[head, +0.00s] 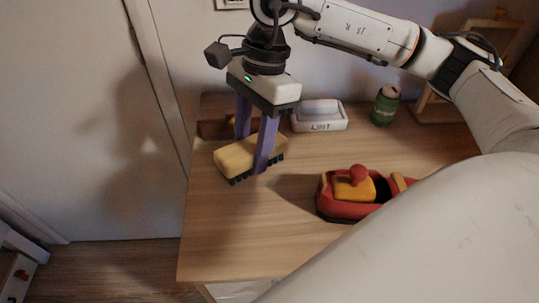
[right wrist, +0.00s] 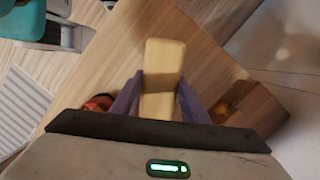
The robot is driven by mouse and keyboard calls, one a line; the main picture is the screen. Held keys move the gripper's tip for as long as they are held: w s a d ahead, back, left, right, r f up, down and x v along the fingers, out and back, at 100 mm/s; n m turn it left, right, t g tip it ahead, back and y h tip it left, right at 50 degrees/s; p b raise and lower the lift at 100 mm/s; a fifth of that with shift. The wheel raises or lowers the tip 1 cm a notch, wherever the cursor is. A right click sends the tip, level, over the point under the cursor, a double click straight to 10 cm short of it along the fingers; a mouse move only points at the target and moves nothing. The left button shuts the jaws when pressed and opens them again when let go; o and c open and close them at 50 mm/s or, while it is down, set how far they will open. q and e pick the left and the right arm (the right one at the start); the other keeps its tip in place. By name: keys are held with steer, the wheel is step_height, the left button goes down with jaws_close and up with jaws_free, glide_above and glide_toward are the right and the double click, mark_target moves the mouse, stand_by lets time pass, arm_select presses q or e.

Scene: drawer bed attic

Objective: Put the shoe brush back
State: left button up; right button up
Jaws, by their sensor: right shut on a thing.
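The shoe brush (head: 236,157) has a pale wooden back and dark bristles facing down. My right gripper (head: 252,158) is shut on it, with one purple finger on each side. The brush appears held just above the wooden table, near its left edge; the exact gap is hard to tell. In the right wrist view the brush (right wrist: 163,75) points away between the fingers (right wrist: 157,98). A brown wooden box (head: 212,129) stands behind the brush, partly hidden by the gripper; it also shows in the right wrist view (right wrist: 262,112). My left gripper is not in view.
A white tray marked "LOST" (head: 320,127) and a green can (head: 385,106) stand at the back. A red and yellow toy boat (head: 345,205) sits right of the brush. The table's (head: 225,235) front left is clear. A white door is on the left.

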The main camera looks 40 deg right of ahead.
steer(key=m, duration=0.2)
steer(key=d+m+t, duration=0.1)
steer(key=shift+w+r+m, duration=0.25)
steer(key=shift+w+m, duration=0.05)
steer(key=shift+m, duration=0.1)
steer(key=m, duration=0.2)
steer(key=d+m+t, duration=0.1)
steer(key=shift+w+d+r+m+h, duration=0.1)
steer(key=shift+w+r+m+h, duration=0.25)
steer(key=shift+m+h, duration=0.05)
steer(key=m, duration=0.1)
steer(key=d+m, duration=0.1)
steer(key=m, duration=0.1)
steer(key=shift+w+d+r+m+h+b, duration=0.2)
steer(key=shift+w+r+m+h+b, duration=0.1)
steer(key=shift+h+b, duration=0.1)
steer(key=m, duration=0.1)
steer(key=d+m, duration=0.1)
steer(key=m, duration=0.1)
steer(key=shift+w+d+r+t+h, duration=0.2)
steer(key=shift+d+r+t+h, duration=0.1)
steer(key=shift+r, duration=0.05)
steer(key=shift+d+m, duration=0.15)
steer(key=shift+m, duration=0.35)
step_height(320, 180, down, 10)
steer(key=shift+r, duration=0.1)
